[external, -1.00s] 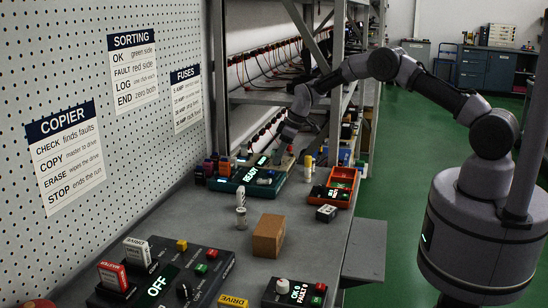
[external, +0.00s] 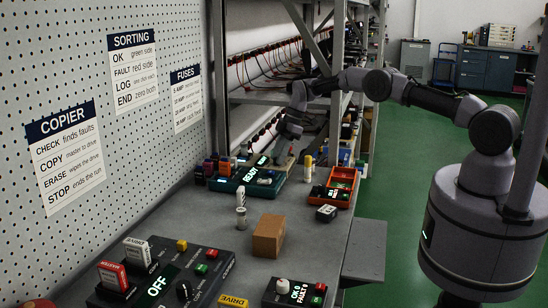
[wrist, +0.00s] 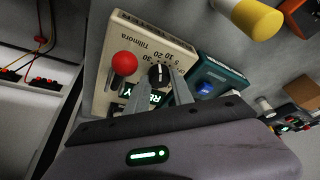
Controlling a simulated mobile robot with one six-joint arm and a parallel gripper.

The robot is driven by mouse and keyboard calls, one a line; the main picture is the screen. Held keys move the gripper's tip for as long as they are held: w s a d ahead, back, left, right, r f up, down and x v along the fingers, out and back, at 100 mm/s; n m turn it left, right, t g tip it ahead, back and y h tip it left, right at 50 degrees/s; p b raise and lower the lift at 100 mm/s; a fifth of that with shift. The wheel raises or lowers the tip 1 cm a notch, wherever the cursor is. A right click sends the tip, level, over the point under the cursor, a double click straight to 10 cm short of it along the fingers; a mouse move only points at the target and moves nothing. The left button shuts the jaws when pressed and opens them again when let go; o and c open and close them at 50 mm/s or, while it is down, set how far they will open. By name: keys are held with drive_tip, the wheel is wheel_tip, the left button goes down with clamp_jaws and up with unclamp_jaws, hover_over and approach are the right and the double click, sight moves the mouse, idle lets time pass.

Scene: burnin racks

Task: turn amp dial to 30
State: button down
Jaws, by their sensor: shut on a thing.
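The amp dial (wrist: 157,77) is a small black knob with a white pointer line on a cream box (wrist: 128,40). The box has printed numbers, a red ball knob (wrist: 124,63) and a lit green display. The pointer line runs up the wrist picture toward the numbers; which number it meets I cannot tell. My gripper (wrist: 164,84) has its two grey fingers on either side of the dial, shut on it. In the external view my gripper (external: 288,130) reaches down over the far part of the bench and the dial cannot be made out.
A teal device (wrist: 215,73) with a blue button stands close beside the box. A yellow-capped cylinder (wrist: 250,15) is nearby. The external view shows an orange tray (external: 343,180), a brown block (external: 268,236) and a copier panel (external: 195,290) nearer. Shelf posts flank the arm.

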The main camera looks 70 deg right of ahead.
idle(0.4)
drive_tip(key=c, duration=1.1)
unclamp_jaws()
drive_tip(key=p+v, duration=0.2)
drive_tip(key=v, duration=0.5)
drive_tip(key=shift+s+r, duration=0.1)
drive_tip(key=shift+r, duration=0.1)
